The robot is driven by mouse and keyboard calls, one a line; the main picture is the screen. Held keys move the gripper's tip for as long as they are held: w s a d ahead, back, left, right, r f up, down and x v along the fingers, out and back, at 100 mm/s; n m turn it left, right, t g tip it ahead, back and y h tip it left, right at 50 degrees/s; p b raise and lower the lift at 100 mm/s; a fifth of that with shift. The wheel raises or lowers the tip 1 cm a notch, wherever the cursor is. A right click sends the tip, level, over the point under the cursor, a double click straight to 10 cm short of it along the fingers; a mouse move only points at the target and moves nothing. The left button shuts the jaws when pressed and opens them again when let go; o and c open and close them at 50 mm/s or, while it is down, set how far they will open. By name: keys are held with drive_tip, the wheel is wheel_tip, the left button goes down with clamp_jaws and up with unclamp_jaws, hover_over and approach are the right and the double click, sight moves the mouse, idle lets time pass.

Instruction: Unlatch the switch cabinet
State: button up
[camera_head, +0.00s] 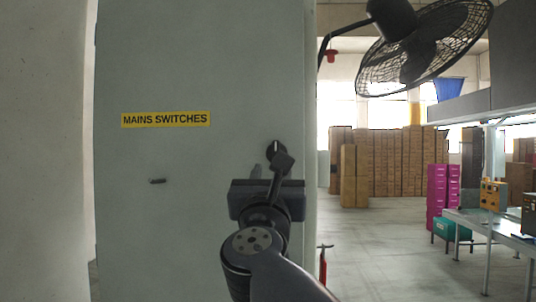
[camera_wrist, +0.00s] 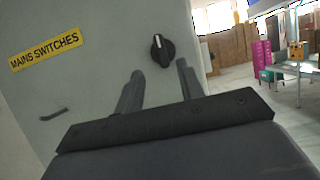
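The switch cabinet (camera_head: 150,220) is a grey-green metal box with a yellow "MAINS SWITCHES" label (camera_head: 166,119). A round black knob (camera_wrist: 162,50) with a pale pointer line sits near the right edge of its door; the line stands close to upright. The knob (camera_head: 275,149) is partly hidden behind my gripper in the head view. A small dark handle (camera_head: 157,181) is on the door's left part. My gripper (camera_wrist: 156,86) is open, its two fingers apart with nothing between them. In the wrist view the knob appears beyond the fingertips, apart from them.
A black wire fan (camera_head: 424,45) hangs at the upper right. Past the cabinet's right edge, the floor is open. Stacked brown boxes (camera_head: 385,165), magenta crates (camera_head: 437,190) and a workbench (camera_head: 480,222) stand there. A pale wall (camera_head: 45,150) is at the left.

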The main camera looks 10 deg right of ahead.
sight(275, 153)
drive_tip(key=p+x, duration=0.3)
drive_tip(key=x, duration=0.6)
drive_tip(key=shift+w, duration=0.15)
drive_tip(key=c, duration=0.7)
